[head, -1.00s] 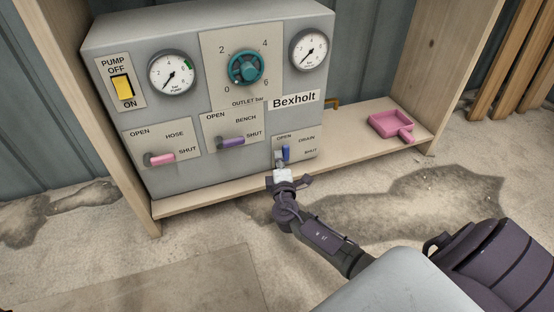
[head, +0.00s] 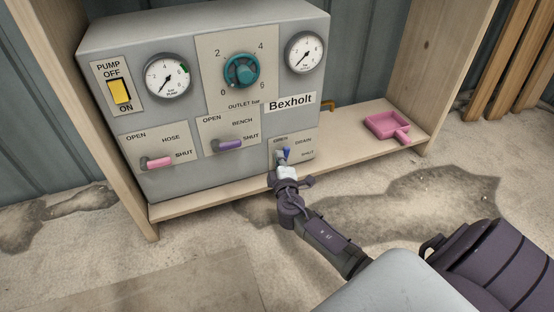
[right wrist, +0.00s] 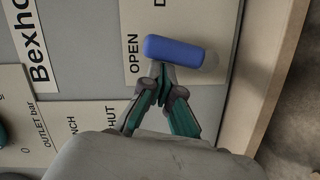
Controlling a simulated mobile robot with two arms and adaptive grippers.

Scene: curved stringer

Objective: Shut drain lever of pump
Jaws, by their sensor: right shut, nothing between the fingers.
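The drain lever (head: 287,154) is a small blue handle on the pump's drain plate (head: 306,148), at the lower right of the grey pump (head: 190,188). In the right wrist view the blue lever (right wrist: 174,48) lies beside the OPEN label, upright relative to the lettering. My right gripper (head: 284,165) is at the lower left of the lever in the head view. In the right wrist view its fingertips (right wrist: 163,68) are shut together, empty, at the lever's side; they look touching or very near. The gripper partly covers the lever's lower part. My left gripper is out of view.
The hose lever (head: 157,162) is pink and the bench lever (head: 230,144) is purple, both left of the drain plate. A pink pan (head: 385,125) lies on the wooden shelf (head: 345,127) to the right. Wooden side walls bound the shelf.

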